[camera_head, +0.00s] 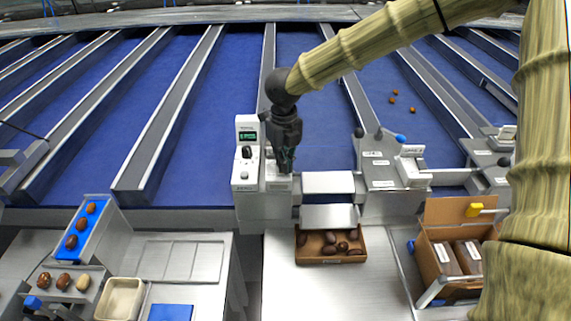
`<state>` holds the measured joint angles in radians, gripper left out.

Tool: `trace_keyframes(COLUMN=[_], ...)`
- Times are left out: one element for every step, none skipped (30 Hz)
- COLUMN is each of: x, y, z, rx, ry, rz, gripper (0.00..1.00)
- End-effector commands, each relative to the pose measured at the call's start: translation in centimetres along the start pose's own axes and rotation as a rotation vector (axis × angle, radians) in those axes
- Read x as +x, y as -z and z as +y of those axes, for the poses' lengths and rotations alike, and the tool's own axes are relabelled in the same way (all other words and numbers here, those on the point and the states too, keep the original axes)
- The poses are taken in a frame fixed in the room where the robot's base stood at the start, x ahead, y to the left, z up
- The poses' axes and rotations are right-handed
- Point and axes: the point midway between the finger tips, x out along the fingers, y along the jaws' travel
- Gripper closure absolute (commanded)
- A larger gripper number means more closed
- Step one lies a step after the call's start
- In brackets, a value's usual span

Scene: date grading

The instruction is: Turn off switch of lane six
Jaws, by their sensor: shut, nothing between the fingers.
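My gripper (285,160) points down, shut and empty, over the grey control panel (278,182) at the front end of a lane divider. It hides most of that panel and any switch on it, so I cannot tell if it touches one. Just left stands a white control box (246,170) with a green display (247,136) and a dark knob. No lane number is readable from here. Another grey panel (380,175) with a blue knob (400,138) stands to the right.
Blue lanes (230,90) run back between grey dividers. A brown box of dates (331,258) sits below a chute. A cardboard carton (433,213) stands at right. A blue tray with dates (68,252) is at left.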

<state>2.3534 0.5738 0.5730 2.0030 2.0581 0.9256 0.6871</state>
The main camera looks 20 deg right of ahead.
Motion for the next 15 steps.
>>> trace_keyframes(x=[0.2,0.3,0.2,0.2,0.2,0.1,0.0,-0.2,-0.4,-0.6,-0.8,-1.1,-1.3,-1.5,-1.7], y=[0.1,0.1,0.1,0.1,0.1,0.1,0.1,0.1,0.1,0.1,0.1,0.1,0.1,0.1,0.1], z=[0.0,0.0,0.0,0.0,0.0,0.0,0.0,0.0,0.0,0.0,0.0,0.0,0.0,0.0,0.0], rx=[0.000,0.000,0.000,0.000,0.000,0.000,0.000,0.000,0.000,0.000,0.000,0.000,0.000,0.000,0.000], ry=[0.000,0.000,0.000,0.000,0.000,0.000,0.000,0.000,0.000,0.000,0.000,0.000,0.000,0.000,0.000], rz=[0.002,0.002,0.002,0.003,0.003,0.003,0.003,0.003,0.003,0.003,0.003,0.002,0.002,0.002,0.002], gripper=[1.00,1.00,1.00,1.00,1.00,1.00,1.00,1.00,1.00,1.00,1.00,1.00,1.00,1.00,1.00])
